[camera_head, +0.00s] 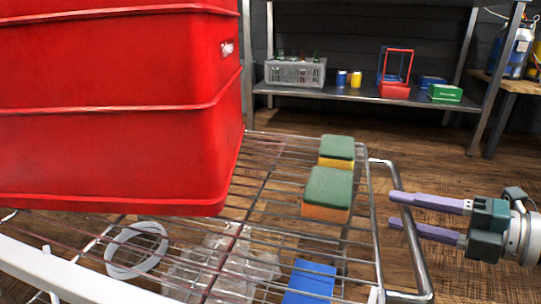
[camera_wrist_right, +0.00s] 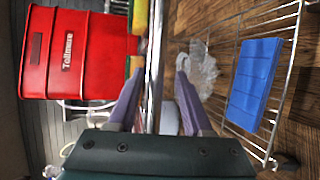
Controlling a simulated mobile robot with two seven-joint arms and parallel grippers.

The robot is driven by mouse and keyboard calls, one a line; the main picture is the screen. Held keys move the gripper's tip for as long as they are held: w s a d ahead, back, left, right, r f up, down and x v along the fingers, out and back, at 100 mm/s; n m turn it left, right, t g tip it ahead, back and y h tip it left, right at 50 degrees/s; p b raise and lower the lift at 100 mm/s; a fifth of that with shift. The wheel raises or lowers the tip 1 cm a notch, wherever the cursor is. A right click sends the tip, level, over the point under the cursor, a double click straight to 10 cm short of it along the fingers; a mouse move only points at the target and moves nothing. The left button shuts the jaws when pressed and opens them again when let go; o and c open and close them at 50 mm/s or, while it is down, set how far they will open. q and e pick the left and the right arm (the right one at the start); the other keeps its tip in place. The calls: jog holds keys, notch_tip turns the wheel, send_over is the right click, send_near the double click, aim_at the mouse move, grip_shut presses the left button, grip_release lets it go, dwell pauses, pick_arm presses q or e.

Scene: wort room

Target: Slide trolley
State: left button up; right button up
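The trolley (camera_head: 266,180) is a wire-rack cart with a metal loop handle (camera_head: 420,262) at its right end. My right gripper (camera_head: 392,209) comes in from the right, its two purple fingers apart and overlapping the handle in the head view. In the right wrist view a metal bar (camera_wrist_right: 154,70) shows between the spread fingers (camera_wrist_right: 160,66). I cannot tell whether they touch it. Stacked red crates (camera_head: 120,150) and two green-and-yellow sponges (camera_head: 328,186) (camera_head: 337,147) rest on the top rack. My left gripper is not in view.
Below the top rack are a blue item (camera_head: 311,281), clear plastic pieces (camera_head: 235,258) and a white ring (camera_head: 112,254). A metal shelf (camera_head: 365,95) at the back holds a grey basket (camera_head: 295,72) and small boxes. The wooden floor between trolley and shelf is clear.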

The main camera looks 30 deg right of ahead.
jog(key=p+v, duration=0.2)
jog(key=v, duration=0.8)
jog(key=shift+w+r+p, duration=0.1)
jog(key=shift+p, duration=0.2)
